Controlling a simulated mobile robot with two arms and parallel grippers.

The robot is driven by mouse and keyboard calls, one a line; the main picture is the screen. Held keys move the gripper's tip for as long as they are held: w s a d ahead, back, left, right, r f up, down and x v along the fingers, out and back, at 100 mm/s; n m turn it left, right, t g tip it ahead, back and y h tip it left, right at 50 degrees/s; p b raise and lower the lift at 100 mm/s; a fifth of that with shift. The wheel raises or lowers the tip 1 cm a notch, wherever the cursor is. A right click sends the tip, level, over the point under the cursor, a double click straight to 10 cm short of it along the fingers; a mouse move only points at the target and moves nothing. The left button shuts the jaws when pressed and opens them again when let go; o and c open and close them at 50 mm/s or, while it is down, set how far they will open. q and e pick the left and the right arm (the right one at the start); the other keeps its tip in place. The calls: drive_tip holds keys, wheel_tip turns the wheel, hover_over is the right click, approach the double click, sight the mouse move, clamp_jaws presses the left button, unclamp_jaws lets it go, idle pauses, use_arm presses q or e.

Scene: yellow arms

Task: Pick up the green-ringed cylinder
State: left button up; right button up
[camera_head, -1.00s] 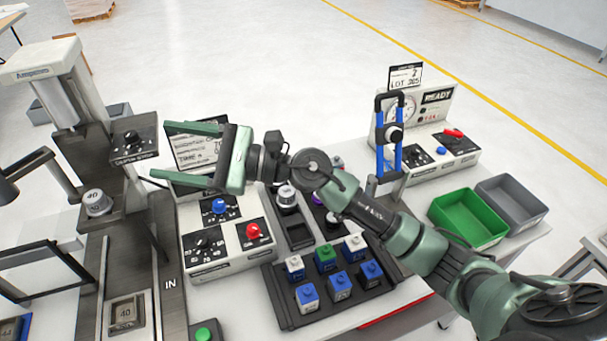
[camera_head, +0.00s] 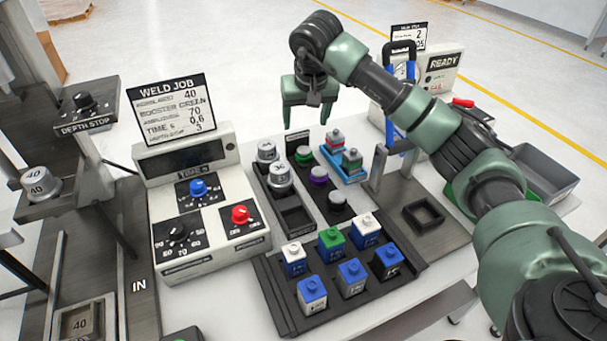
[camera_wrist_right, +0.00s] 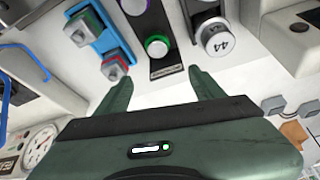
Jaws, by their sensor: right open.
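The green-ringed cylinder (camera_head: 304,154) is a short silver piece with a green band, standing in the back of a dark narrow tray on the table. It also shows in the right wrist view (camera_wrist_right: 157,46), near the top centre. My right gripper (camera_head: 307,112) is open and empty, pointing down above and behind the cylinder. In the right wrist view its two fingers (camera_wrist_right: 160,82) are spread, with the cylinder beyond their tips and apart from them. My left gripper is not in view.
A purple-ringed cylinder (camera_head: 318,176) and a plain one (camera_head: 337,201) share the tray. Large silver cylinders (camera_head: 280,176) stand to the left, a blue rack (camera_head: 345,165) to the right. A block tray (camera_head: 293,320) lies in front. A weld control box (camera_head: 200,235) stands at left.

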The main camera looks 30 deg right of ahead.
drive_tip(key=b, duration=0.2)
approach(304, 151)
drive_tip(key=w+f, duration=0.2)
drive_tip(key=x, duration=0.3)
drive_tip(key=s+x, duration=0.1)
drive_tip(key=x, duration=0.2)
drive_tip(key=shift+d+f+p, duration=0.2)
drive_tip(key=shift+f+p, duration=0.15)
drive_tip(key=shift+f, duration=0.1)
drive_tip(key=shift+w+d+f, duration=0.1)
drive_tip(key=shift+w+f, duration=0.1)
drive_tip(key=shift+f, duration=0.25)
drive_tip(key=c, duration=1.4)
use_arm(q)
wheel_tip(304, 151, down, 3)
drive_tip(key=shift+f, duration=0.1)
use_arm(e)
clamp_jaws()
drive_tip(key=shift+r, duration=0.15)
